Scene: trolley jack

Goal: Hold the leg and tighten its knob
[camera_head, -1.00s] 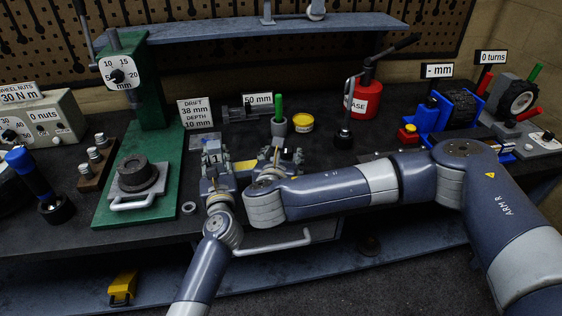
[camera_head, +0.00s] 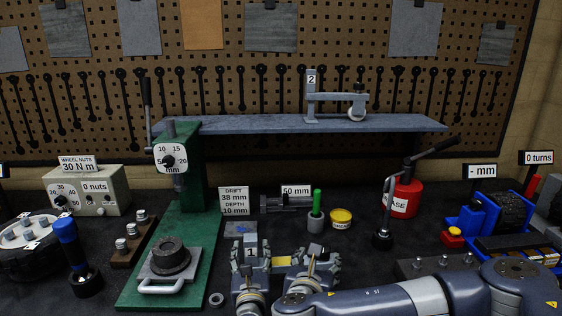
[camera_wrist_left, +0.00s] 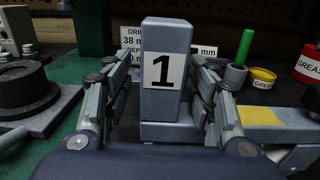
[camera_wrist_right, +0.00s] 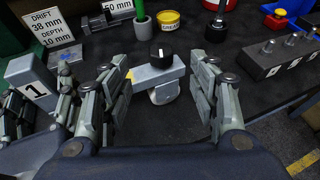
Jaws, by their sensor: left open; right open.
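The leg's grey post marked 1 (camera_wrist_left: 165,95) stands upright on the bench. In the left wrist view it is between the fingers of my open left gripper (camera_wrist_left: 163,82), with gaps visible on both sides. The head view shows the post (camera_head: 250,246) at my left gripper (camera_head: 252,270). In the right wrist view, the leg's black knob (camera_wrist_right: 161,54) sits on a grey bracket above a caster wheel (camera_wrist_right: 163,93). My open right gripper (camera_wrist_right: 160,78) points at it, fingers spread to either side. The right gripper (camera_head: 312,265) hides the knob in the head view.
A similar leg marked 2 (camera_head: 312,92) stands on the shelf (camera_head: 230,124). Behind the grippers are a green-handled tool (camera_head: 316,203), a yellow grease tin (camera_head: 341,217) and a red grease can (camera_head: 403,197). A green press (camera_head: 190,255) stands left. Dark bench is clear around the caster.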

